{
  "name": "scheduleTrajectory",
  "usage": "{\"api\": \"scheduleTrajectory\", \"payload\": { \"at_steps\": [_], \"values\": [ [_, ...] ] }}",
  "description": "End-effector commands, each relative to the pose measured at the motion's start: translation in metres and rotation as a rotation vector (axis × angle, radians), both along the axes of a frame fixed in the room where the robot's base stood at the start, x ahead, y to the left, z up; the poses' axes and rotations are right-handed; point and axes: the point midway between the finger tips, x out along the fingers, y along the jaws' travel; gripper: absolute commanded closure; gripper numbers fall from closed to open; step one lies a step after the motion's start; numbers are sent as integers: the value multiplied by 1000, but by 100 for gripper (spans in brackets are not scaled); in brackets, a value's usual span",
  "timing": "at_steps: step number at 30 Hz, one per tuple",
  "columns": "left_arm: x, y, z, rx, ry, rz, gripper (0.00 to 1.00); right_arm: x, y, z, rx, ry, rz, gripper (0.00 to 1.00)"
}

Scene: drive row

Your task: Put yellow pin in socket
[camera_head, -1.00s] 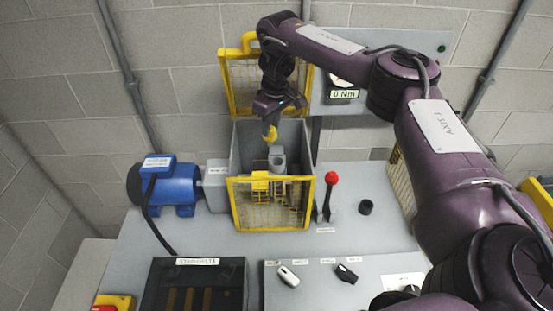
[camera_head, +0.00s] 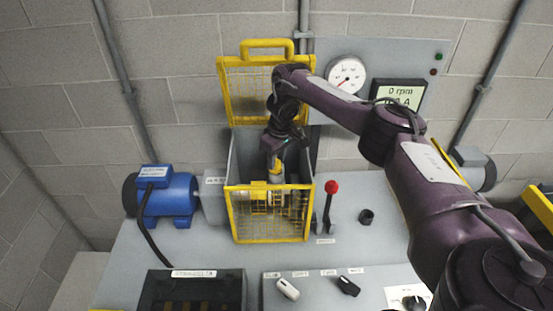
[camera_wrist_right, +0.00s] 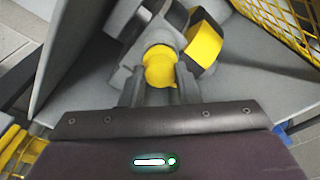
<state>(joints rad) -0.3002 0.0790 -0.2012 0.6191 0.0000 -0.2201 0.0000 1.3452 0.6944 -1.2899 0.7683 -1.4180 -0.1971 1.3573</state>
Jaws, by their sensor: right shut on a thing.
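The yellow pin (camera_wrist_right: 160,68) shows as a rounded yellow head between the two grey fingers of my right gripper (camera_wrist_right: 157,88), which is shut on it. In the head view my right gripper (camera_head: 276,164) is down inside the grey guard box, behind the yellow mesh front. Just beyond the pin in the wrist view is a grey part (camera_wrist_right: 135,50) with a black and yellow piece (camera_wrist_right: 204,44) beside it. The socket opening is hidden, so I cannot tell whether the pin's shaft is inside it. My left gripper is not in view.
The yellow mesh front (camera_head: 268,222) and grey box walls closely surround the gripper. The raised yellow mesh lid (camera_head: 238,95) stands behind it. A blue motor (camera_head: 170,195) is on the left; a red-knobbed lever (camera_head: 331,188) is on the right.

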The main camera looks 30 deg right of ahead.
Motion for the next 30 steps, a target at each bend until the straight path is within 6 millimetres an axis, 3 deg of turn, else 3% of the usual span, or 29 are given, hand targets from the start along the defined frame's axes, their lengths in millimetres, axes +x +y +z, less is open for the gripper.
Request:
{"api": "scheduleTrajectory", "payload": {
  "at_steps": [6,7,12,23,27,30],
  "values": [
    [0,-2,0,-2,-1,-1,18,0,0,-2,0,0,0,94],
    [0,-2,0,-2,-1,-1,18,0,0,-3,0,0,0,70],
    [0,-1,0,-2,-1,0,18,0,0,-2,0,0,1,49],
    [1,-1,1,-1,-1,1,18,1,0,5,0,-3,1,49],
    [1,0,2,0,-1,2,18,-1,-1,27,0,-5,2,49],
    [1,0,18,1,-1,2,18,-4,-2,55,-3,-6,3,49]
  ]
}}
